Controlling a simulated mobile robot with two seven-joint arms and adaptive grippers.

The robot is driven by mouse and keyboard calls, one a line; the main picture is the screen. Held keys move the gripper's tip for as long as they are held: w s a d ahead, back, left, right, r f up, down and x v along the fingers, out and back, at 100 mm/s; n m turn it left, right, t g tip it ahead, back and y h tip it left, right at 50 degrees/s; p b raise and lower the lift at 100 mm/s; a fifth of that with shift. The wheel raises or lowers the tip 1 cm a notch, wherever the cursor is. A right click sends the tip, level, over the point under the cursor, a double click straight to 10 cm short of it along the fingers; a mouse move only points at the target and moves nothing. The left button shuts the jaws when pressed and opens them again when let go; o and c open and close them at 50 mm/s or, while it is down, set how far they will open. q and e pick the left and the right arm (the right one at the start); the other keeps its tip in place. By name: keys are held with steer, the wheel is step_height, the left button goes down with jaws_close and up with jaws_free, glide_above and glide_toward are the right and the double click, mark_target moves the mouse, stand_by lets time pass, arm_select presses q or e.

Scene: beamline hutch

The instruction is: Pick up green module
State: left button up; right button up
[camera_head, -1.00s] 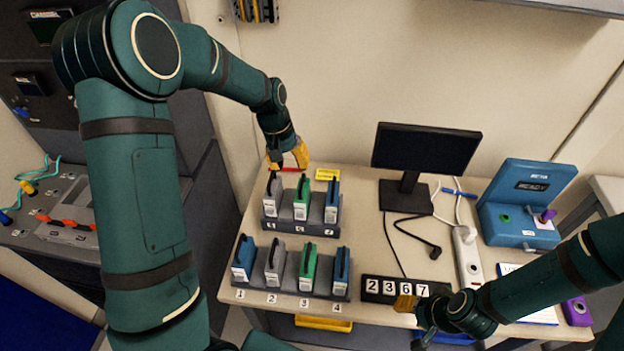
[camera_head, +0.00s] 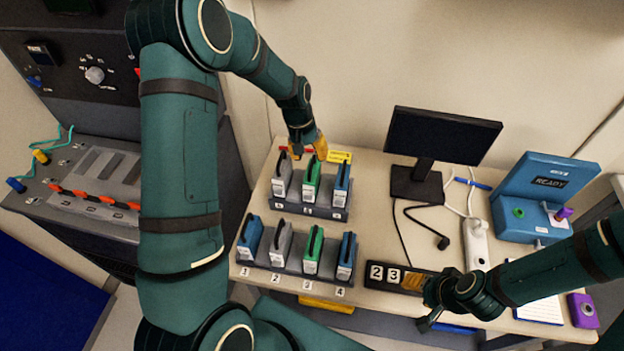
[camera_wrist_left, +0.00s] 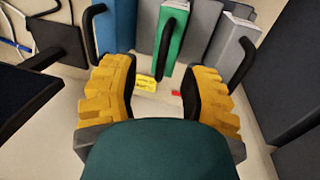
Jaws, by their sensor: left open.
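A green module (camera_head: 311,181) with a black handle stands in the middle of the back rack (camera_head: 308,211), between a grey module (camera_head: 281,180) and a blue one (camera_head: 341,187). A second green module (camera_head: 313,252) stands in the front rack above label 3. My left gripper (camera_head: 308,149) is open at the top of the back green module. In the left wrist view its yellow fingers (camera_wrist_left: 160,85) lie either side of that module's handle (camera_wrist_left: 164,50), apart from it. My right gripper (camera_head: 418,298) is by the number plate; its jaws are unclear.
The front rack (camera_head: 290,273) also holds blue and grey modules. A monitor (camera_head: 440,136), a cable, a power strip (camera_head: 477,243) and a blue case (camera_head: 545,195) marked READY occupy the right side of the table. A yellow label (camera_head: 340,157) lies behind the back rack.

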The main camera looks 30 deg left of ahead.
mark_target(312, 163)
arm_select(q)
steer(key=f, duration=0.4)
steer(key=shift+w+d+f, duration=0.1)
steer(key=shift+d+f, duration=0.2)
jaws_close()
steer(key=shift+r, duration=0.15)
